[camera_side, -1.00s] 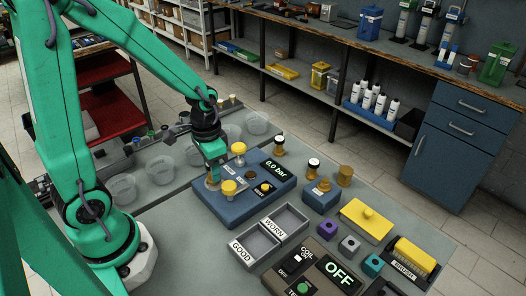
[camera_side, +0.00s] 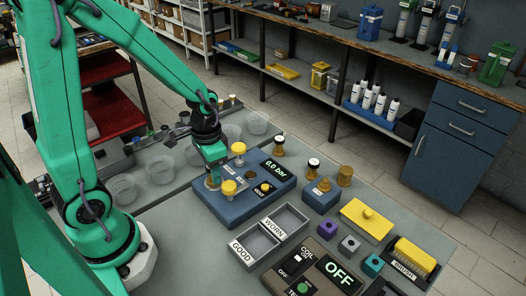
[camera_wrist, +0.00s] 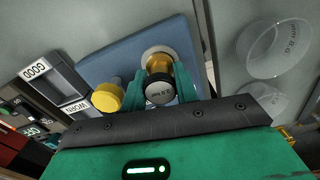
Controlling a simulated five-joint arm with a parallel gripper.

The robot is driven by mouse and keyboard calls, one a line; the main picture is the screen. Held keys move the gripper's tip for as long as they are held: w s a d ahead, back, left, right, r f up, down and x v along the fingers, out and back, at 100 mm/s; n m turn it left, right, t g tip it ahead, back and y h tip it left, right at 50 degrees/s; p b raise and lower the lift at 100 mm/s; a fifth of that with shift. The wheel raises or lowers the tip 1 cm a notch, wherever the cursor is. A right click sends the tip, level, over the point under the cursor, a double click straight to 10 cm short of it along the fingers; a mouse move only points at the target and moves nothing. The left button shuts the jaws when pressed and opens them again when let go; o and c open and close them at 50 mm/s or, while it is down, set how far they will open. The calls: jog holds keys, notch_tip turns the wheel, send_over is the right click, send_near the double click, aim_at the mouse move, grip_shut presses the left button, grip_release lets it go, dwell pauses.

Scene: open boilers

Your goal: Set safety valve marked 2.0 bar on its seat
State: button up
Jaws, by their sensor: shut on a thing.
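A brass safety valve (camera_wrist: 157,68) with a dark band and a pale, marked cap face (camera_wrist: 160,92) is between the fingers of my gripper (camera_wrist: 165,88) in the wrist view. The marking is upside down and looks like 2.0 bar. My gripper (camera_side: 214,178) is shut on the valve, over the left end of the blue test box (camera_side: 240,206). The valve's lower end lines up with a pale round seat (camera_wrist: 150,52) on the box. Whether it is fully down on the seat I cannot tell. In the side view the fingers mostly hide the valve.
Yellow caps (camera_side: 229,187) stand close to my gripper on the box, whose display reads 0.0 bar. More valves (camera_side: 313,165) stand to the right. GOOD and WORN trays (camera_side: 255,246) lie in front. Clear tubs (camera_side: 160,170) stand at the left.

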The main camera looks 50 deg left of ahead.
jog(key=shift+f, duration=0.25)
dwell(0.3)
dwell(0.9)
jog(key=o, duration=1.1)
jog(key=shift+r, duration=0.35)
jog(key=shift+r, duration=0.75)
jog(key=shift+r, duration=0.3)
jog(key=shift+r, duration=0.35)
jog(key=shift+r, duration=0.35)
